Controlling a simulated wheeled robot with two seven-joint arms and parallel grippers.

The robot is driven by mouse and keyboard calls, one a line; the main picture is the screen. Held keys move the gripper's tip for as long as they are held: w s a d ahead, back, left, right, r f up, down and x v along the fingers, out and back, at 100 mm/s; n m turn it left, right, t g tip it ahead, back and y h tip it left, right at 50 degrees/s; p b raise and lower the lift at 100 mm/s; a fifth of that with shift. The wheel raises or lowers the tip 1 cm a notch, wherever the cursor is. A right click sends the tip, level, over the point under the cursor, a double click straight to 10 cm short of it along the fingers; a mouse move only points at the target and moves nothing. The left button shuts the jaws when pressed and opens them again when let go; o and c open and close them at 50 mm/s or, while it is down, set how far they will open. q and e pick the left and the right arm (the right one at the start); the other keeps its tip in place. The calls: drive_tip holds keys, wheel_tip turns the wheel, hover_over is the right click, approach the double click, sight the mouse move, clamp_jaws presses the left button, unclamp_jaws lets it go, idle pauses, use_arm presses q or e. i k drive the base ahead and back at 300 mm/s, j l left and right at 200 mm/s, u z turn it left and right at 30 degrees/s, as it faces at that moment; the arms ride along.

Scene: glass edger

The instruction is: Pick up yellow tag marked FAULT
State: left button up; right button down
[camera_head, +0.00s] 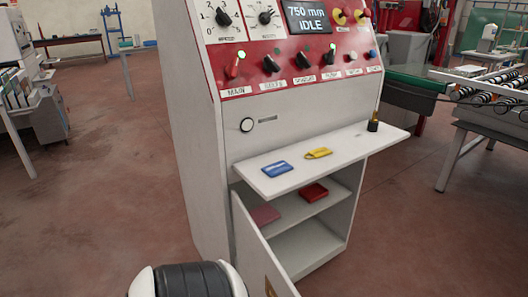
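A small yellow tag (319,153) lies flat on the white fold-out shelf (345,146) at the front of the control cabinet. Its lettering is too small to read. A blue tag or card (278,168) lies to its left on the same shelf, apart from it. Neither of my grippers shows in the head view. A rounded white and black part at the bottom edge seems to be part of my arm, with no fingers visible.
The grey cabinet (205,150) has a red switch panel (290,70) above the shelf. A dark small bottle-like item (373,122) stands at the shelf's right end. Below, a red object (314,192) sits inside, and a cabinet door (258,245) hangs open.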

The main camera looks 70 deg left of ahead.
sight(316, 153)
drive_tip(key=l+u, duration=0.15)
drive_tip(key=u, duration=1.7)
drive_tip(key=k+j, duration=0.05)
